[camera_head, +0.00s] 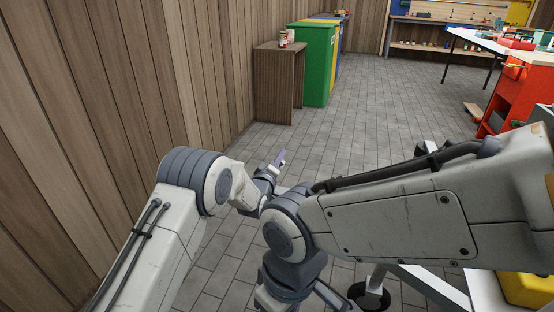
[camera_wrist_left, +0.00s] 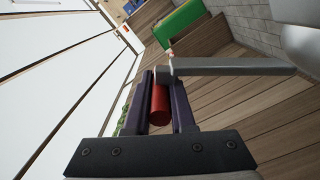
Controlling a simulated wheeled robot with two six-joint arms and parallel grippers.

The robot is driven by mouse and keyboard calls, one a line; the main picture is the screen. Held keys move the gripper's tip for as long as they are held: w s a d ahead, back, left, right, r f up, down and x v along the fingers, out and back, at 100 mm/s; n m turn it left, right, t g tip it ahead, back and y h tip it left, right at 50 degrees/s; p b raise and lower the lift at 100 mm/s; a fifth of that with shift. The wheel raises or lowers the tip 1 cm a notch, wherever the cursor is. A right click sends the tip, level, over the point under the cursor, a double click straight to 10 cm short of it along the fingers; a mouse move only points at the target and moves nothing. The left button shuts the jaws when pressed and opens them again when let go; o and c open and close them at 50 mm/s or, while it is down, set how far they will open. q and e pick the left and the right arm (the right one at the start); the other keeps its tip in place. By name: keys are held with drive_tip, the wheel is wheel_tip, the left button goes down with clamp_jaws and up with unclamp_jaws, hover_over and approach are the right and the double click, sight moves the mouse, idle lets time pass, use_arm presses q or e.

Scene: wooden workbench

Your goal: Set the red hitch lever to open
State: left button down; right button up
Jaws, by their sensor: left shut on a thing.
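The red hitch lever shows in the left wrist view as a red cylinder (camera_wrist_left: 159,105) lying between two dark purple fingers. A flat grey bar (camera_wrist_left: 230,67) crosses at its far end and runs to the right; I cannot tell how the two join. My left gripper (camera_head: 279,159) is small in the head view, beyond my arm links, with a purple finger showing. It is shut on the red cylinder. In the head view the lever cannot be made out. My right arm crosses from the right and bends down; its gripper is not visible.
A wooden stand (camera_head: 279,80) with a small can (camera_head: 283,39) is by the plank wall (camera_head: 70,110). A green cabinet (camera_head: 315,65) stands beside it. A red cabinet (camera_head: 520,92) is at the right. The tiled floor (camera_head: 385,110) between them is mostly clear.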

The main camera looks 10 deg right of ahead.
use_arm(q)
drive_tip(key=shift+a, duration=0.1)
drive_tip(key=c, duration=0.8)
unclamp_jaws()
drive_tip(key=shift+w, duration=0.1)
drive_tip(key=shift+o, duration=0.2)
drive_tip(key=shift+s+a+r+p, duration=0.1)
drive_tip(key=shift+s+a+p, duration=0.15)
drive_tip(key=shift+s, duration=0.3)
drive_tip(key=p+v, duration=0.2)
drive_tip(key=v, duration=0.7)
drive_tip(key=shift+s+p, duration=0.2)
drive_tip(key=shift+p, duration=0.2)
